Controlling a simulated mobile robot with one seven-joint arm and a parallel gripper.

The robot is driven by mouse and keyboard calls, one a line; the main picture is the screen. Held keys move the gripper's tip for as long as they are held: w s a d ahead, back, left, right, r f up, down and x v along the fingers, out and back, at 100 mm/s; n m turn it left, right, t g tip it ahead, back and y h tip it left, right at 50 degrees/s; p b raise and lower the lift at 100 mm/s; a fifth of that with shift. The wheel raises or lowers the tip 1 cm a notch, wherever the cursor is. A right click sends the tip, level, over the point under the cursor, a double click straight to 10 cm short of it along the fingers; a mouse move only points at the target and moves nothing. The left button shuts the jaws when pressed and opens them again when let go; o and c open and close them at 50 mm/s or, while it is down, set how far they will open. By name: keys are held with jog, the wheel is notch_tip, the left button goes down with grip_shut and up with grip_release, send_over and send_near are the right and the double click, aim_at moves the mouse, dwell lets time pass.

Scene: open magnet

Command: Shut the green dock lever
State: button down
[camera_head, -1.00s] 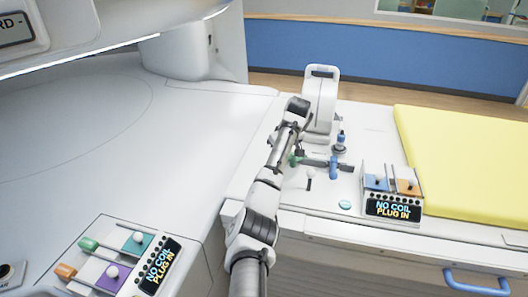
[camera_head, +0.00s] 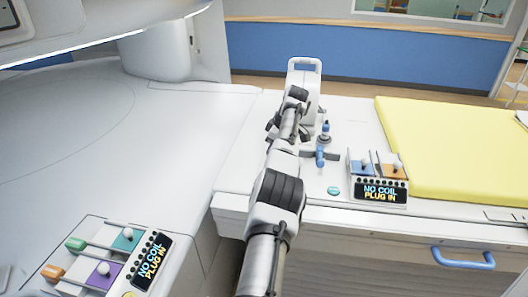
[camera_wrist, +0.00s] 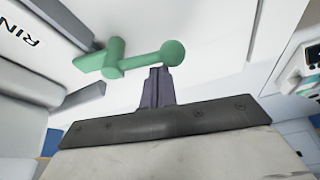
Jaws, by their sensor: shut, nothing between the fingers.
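The green dock lever (camera_wrist: 140,62) shows in the wrist view. It has a rod ending in a round green knob, and a green block at its other end by a white body. My gripper (camera_wrist: 158,72) is shut and empty, with its fingertips close below the rod near the knob. I cannot tell whether they touch it. In the head view my arm reaches over the table, and its links hide the green lever and my fingertips.
A blue lever (camera_head: 320,158) stands just right of my arm. Farther right are a coil plug box (camera_head: 380,190) and a yellow mattress (camera_head: 450,145). A white upright housing (camera_head: 304,85) stands behind. Another plug box (camera_head: 105,262) is at the lower left.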

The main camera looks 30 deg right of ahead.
jog(key=shift+s+d+f+b, duration=0.1)
jog(key=shift+s+d+b, duration=0.2)
jog(key=shift+b, duration=0.55)
jog(key=shift+s+d+b, duration=0.1)
jog(key=shift+s+b, duration=0.15)
jog(key=shift+b, duration=0.2)
jog(key=shift+w+a+r+p, duration=0.3)
jog(key=shift+a, duration=0.1)
jog(key=shift+w+a+r+p, duration=0.35)
jog(key=shift+w+a+p, duration=0.1)
jog(key=shift+a, duration=0.15)
jog(key=shift+w+a+r+p, duration=0.35)
jog(key=shift+w+a, duration=0.1)
jog(key=shift+a, duration=0.1)
jog(key=p+v, duration=0.5)
jog(key=v, duration=0.4)
jog(key=shift+d, duration=0.35)
jog(key=shift+w, duration=0.2)
